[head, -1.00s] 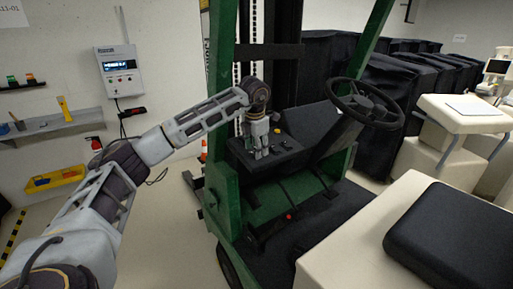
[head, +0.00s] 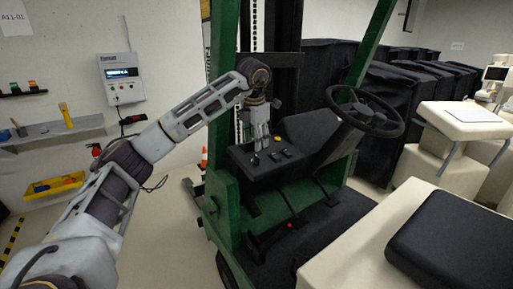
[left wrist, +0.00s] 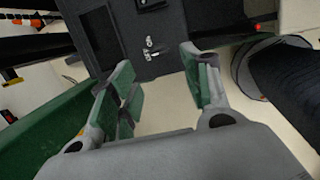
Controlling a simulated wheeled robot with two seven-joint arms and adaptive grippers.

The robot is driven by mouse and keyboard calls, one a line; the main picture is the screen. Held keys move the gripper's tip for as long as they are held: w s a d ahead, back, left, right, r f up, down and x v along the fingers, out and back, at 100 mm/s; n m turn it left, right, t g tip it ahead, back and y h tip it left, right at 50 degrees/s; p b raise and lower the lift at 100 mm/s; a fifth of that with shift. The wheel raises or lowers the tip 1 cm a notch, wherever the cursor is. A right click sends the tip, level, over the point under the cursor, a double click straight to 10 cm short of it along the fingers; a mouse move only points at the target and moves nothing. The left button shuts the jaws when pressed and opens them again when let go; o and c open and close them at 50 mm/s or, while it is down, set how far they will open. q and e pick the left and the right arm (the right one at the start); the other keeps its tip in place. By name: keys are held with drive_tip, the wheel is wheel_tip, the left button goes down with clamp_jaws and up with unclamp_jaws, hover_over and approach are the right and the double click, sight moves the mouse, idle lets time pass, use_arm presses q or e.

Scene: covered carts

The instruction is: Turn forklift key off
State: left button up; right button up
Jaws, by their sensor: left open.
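The forklift's black control panel (head: 243,156) is in the middle of the head view, left of the steering wheel. Several small knobs or switches sit on it. In the left wrist view the panel (left wrist: 125,62) carries small silver metal parts (left wrist: 151,54), which look like the key and its switch; which way the key is turned is too small to tell. My left gripper (head: 261,143) points down over the panel. In the left wrist view its green-padded fingers (left wrist: 157,64) are spread, with nothing between them, and the silver parts lie beyond the fingertips. My right gripper is not in view.
The steering wheel (head: 366,111) stands right of the panel. A green post (head: 226,100) rises close behind my left forearm. The forklift's seat (head: 455,250) is at the lower right. A wall shelf (head: 50,130) and yellow bin (head: 54,186) are at the left.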

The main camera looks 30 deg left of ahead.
use_arm(q)
drive_tip(key=shift+v, duration=2.1)
drive_tip(key=shift+f, duration=0.1)
